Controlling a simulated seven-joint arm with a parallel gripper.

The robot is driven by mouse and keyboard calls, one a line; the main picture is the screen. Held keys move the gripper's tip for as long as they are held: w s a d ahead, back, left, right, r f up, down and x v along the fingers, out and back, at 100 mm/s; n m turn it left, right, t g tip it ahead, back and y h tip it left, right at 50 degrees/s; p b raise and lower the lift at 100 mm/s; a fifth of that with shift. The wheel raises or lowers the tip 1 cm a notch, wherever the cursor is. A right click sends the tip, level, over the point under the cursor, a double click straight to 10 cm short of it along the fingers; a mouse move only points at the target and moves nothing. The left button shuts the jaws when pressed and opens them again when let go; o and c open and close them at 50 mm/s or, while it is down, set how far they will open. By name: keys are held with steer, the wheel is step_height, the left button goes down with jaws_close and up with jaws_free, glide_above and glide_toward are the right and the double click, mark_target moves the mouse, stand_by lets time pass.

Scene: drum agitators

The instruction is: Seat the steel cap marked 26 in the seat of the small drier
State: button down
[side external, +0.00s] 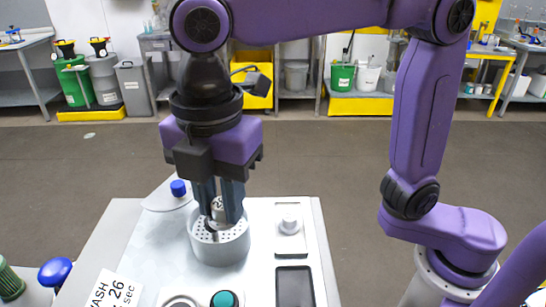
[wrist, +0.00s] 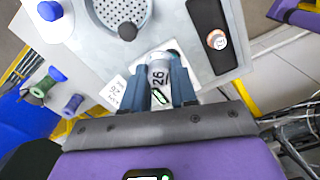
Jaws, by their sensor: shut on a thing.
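My gripper (side external: 218,220) is shut on a steel cap (side external: 217,209) and points down. In the side view the fingers overlap a perforated round drum (side external: 221,250); in the wrist view this drum (wrist: 120,8) lies beyond the fingertips.
A white knob (side external: 290,223) stands on the panel's right, near a dark tray (side external: 295,285). In the wrist view an orange-and-white round piece (wrist: 216,40) lies in a dark tray. Blue knobs (side external: 178,187) and a wash label (side external: 115,290) are at the left.

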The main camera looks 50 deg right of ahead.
steer(key=shift+n, duration=0.6)
steer(key=shift+a+f, duration=2.45)
steer(key=shift+f, duration=0.25)
steer(key=shift+a+f, duration=2.4)
steer(key=shift+f, duration=0.25)
steer(key=shift+f, duration=0.45)
steer(key=c, duration=0.8)
jaws_free()
steer(key=o, duration=0.3)
steer(key=shift+r, duration=0.25)
